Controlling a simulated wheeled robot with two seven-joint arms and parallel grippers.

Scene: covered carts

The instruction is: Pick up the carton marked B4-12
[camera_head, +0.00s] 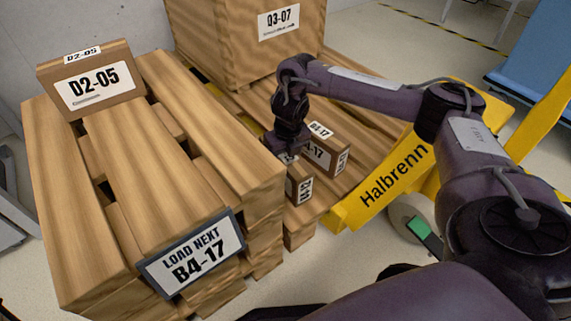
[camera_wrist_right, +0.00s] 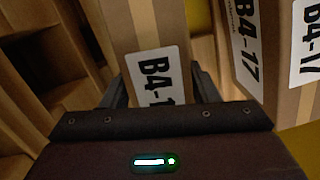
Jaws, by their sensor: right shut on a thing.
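My right gripper (camera_head: 289,158) reaches down to a small brown carton (camera_head: 292,187) at the near edge of the right-hand pallet. In the right wrist view the fingers (camera_wrist_right: 160,88) are shut on both sides of this carton (camera_wrist_right: 145,25). Its white label reads B4-1 and the last digit is hidden by my gripper, so I cannot tell whether it is B4-12. A second carton (camera_head: 338,161), marked B4-17, stands just to its right; it also shows in the right wrist view (camera_wrist_right: 270,95). My left gripper is not in view.
A large crate (camera_head: 240,60) marked Q3-07 stands behind. A stack of wooden pallets (camera_head: 150,150) on the left carries a box (camera_head: 125,85) marked D2-05 and a sign (camera_head: 195,255) naming B4-17. A yellow pallet truck (camera_head: 395,185) lies to the right.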

